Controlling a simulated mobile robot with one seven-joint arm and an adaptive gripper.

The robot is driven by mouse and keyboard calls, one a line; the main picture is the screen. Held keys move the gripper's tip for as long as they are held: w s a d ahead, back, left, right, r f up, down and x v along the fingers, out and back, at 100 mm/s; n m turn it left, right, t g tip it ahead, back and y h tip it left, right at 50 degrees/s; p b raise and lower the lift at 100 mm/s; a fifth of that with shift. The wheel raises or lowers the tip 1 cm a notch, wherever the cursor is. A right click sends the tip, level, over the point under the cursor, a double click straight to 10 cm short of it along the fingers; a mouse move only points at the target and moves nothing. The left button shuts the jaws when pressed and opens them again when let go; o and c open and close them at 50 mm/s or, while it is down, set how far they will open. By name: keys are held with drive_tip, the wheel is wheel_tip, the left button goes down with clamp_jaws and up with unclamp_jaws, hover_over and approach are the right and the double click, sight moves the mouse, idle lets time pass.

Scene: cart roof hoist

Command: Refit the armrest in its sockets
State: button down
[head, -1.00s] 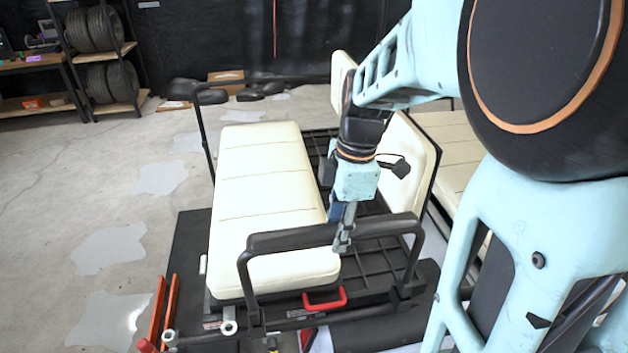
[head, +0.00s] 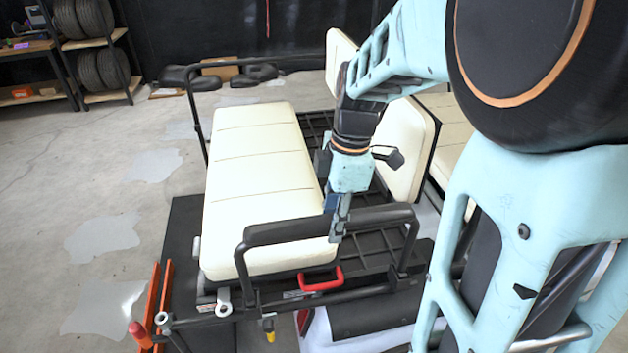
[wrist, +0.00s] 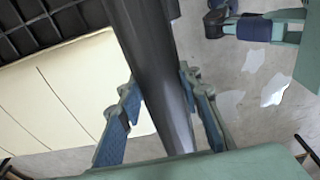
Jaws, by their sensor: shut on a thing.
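The armrest (head: 282,232) is a black padded bar with two bent tube legs, above the near end of the cream seat (head: 262,185). My gripper (head: 338,228) is shut on the bar a little right of its middle. In the wrist view, the dark bar (wrist: 150,85) runs between the two blue-padded fingers (wrist: 165,122). The left leg comes down to the dark frame rail (head: 345,294) left of the red handle, and the right leg comes down near the rail's right end. The sockets are not clear, and I cannot tell whether the leg ends are in them.
A red handle (head: 321,281) sits on the rail between the legs. Orange bars (head: 156,300) stand at the near left. A black grid deck (head: 375,240) and a cream backrest (head: 403,150) lie right of the seat. The floor at left is clear.

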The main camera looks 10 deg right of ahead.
drive_tip(key=shift+f+b, duration=0.35)
drive_tip(key=shift+f, duration=0.05)
idle(0.5)
drive_tip(key=c, duration=1.3)
unclamp_jaws()
drive_tip(key=r, duration=0.4)
drive_tip(key=d+r, duration=0.1)
drive_tip(key=r, duration=0.7)
drive_tip(key=shift+d, duration=0.25)
